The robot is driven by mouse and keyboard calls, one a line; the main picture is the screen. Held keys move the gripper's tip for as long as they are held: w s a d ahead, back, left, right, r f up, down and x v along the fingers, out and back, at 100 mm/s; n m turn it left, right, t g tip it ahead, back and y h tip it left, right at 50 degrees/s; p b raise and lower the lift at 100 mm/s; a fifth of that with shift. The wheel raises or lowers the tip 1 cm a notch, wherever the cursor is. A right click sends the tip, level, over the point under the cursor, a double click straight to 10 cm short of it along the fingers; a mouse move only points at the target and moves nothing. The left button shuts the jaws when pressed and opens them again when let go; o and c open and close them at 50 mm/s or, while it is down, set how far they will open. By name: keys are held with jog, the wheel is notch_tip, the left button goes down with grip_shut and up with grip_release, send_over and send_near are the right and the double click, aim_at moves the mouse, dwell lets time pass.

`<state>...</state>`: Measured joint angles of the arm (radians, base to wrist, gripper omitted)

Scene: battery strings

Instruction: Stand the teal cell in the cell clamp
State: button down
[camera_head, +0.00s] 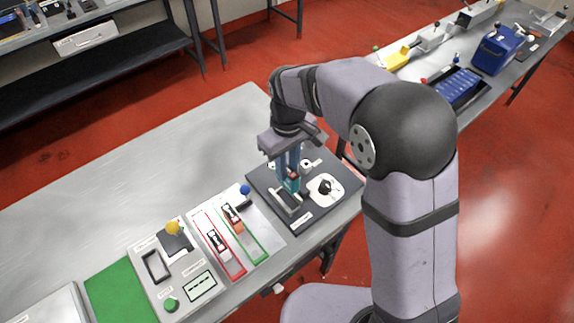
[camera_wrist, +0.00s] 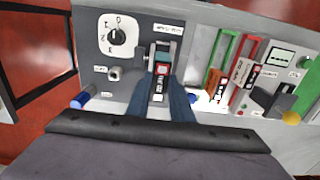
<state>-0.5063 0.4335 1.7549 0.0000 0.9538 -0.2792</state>
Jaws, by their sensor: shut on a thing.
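My gripper (camera_head: 291,178) points down over the dark panel at the table's right end. Its blue fingers (camera_wrist: 168,98) are shut on the teal cell (camera_head: 293,184). In the wrist view the cell (camera_wrist: 160,84) sits between the fingers, with a pale label and a red mark. The cell clamp (camera_head: 285,202) lies on the panel, directly below or around the cell's lower end. I cannot tell whether the cell is seated in it or just above it. The fingers hide part of the clamp.
Beside the clamp is a white dial plate (camera_head: 334,193). To the left, a tray has green and red outlined slots with cells (camera_head: 232,214) and (camera_head: 217,240). A blue knob (camera_head: 245,190) stands near. A grey tester panel (camera_head: 180,265) lies further left. The table's back is clear.

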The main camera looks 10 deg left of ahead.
aim_at(287, 186)
jog(key=shift+f+b, duration=2.55)
jog(key=shift+f, duration=1.75)
jog(key=shift+f, duration=0.15)
jog(key=c, duration=1.5)
grip_release()
jog(key=shift+r+b, duration=0.95)
jog(key=shift+r, duration=2.7)
jog(key=shift+d, duration=0.1)
